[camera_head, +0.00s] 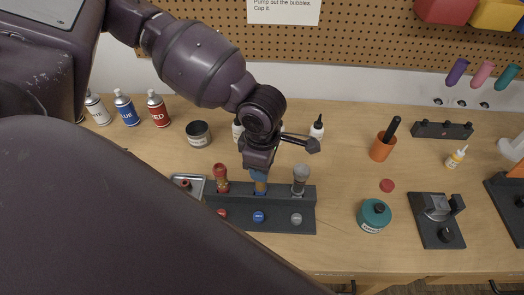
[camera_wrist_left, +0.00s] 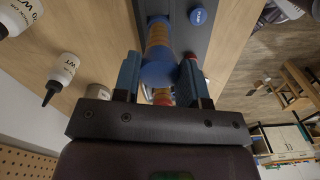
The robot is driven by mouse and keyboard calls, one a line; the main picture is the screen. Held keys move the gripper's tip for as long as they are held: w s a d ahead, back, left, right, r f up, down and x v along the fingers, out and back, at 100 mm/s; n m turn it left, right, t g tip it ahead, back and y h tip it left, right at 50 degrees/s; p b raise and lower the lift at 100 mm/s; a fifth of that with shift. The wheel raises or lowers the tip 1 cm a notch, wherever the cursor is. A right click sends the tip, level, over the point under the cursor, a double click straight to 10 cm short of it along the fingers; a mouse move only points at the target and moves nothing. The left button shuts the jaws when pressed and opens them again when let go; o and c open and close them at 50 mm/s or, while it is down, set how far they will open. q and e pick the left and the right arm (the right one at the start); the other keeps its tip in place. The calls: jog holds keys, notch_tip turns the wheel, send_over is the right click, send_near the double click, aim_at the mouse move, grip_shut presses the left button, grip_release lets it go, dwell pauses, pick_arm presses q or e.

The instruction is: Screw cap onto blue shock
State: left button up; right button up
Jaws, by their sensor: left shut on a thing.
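The blue shock (camera_head: 260,186) stands upright in a dark stand (camera_head: 308,222). It has a gold body and a wide blue top (camera_wrist_left: 158,74). My left gripper (camera_head: 259,169) is above the stand, its fingers (camera_wrist_left: 159,80) shut on both sides of that blue top. I cannot tell whether the top is a separate cap. A round blue disc (camera_head: 258,217) sits on the stand's front; it also shows in the left wrist view (camera_wrist_left: 198,17). The shock's lower end is hidden in the stand. My right gripper is not in view.
A red shock (camera_head: 221,178) and a grey shock (camera_head: 300,180) flank the blue one closely. White bottles (camera_head: 317,128) and a dark tin (camera_head: 199,134) stand behind. A teal container (camera_head: 374,216) stands right of the stand. The table between them is mostly clear.

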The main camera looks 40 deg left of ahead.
pick_arm(q)
jog(key=shift+a+m, duration=0.1)
jog(key=shift+m, duration=0.2)
dwell(0.4)
jog(key=o, duration=1)
jog(key=shift+r, duration=0.1)
jog(key=shift+r, duration=2.5)
